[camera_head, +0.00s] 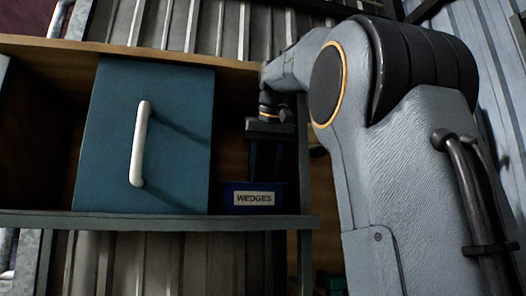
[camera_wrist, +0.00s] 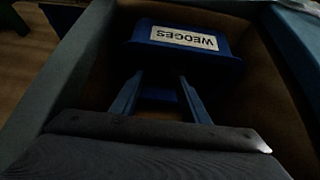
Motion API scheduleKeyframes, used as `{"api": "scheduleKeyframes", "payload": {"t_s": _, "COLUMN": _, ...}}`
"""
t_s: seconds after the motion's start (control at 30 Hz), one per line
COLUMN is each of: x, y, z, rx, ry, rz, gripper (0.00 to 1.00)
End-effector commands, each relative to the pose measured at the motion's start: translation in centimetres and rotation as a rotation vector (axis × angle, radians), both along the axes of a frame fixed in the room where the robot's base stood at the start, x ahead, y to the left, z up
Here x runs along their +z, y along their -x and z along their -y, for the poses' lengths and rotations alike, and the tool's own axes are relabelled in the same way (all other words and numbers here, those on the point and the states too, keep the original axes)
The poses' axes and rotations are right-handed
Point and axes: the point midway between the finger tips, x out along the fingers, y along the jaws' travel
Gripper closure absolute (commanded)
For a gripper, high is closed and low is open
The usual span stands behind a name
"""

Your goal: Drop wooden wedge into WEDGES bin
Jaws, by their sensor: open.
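The blue WEDGES bin (camera_head: 232,189) sits on the shelf floor, in the open compartment right of a teal door. Its white label faces out. In the wrist view the bin (camera_wrist: 225,66) lies just beyond my fingertips, with its label upside down. My gripper (camera_head: 266,178) points down from above, inside the compartment, its tips at or over the bin's top. In the wrist view my gripper (camera_wrist: 160,78) has its two fingers apart with a gap between them. I see no wooden wedge between the fingers, and the inside of the bin is hidden.
The teal door (camera_head: 180,120) with a white handle (camera_head: 139,145) closes off the middle of the cabinet. The shelf edge (camera_head: 120,221) runs below the bin. The cabinet's top board (camera_head: 60,48) is above. Shadow darkens the compartment.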

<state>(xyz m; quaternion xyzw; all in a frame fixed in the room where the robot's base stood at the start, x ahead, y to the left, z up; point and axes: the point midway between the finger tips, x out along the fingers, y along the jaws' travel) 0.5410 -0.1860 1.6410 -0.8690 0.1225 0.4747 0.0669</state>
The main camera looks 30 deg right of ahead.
Motion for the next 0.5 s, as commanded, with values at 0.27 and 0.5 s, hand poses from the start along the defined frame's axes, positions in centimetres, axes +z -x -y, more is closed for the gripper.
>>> {"api": "scheduleKeyframes", "payload": {"t_s": 0.27, "x": 4.6, "y": 2.6, "z": -0.7, "rx": 0.000, "ry": 0.001, "rz": 0.005, "gripper": 0.59}}
{"api": "scheduleKeyframes", "payload": {"t_s": 0.5, "x": 8.5, "y": 4.9, "z": -1.4, "rx": 0.000, "ry": 0.001, "rz": 0.003, "gripper": 0.59}}
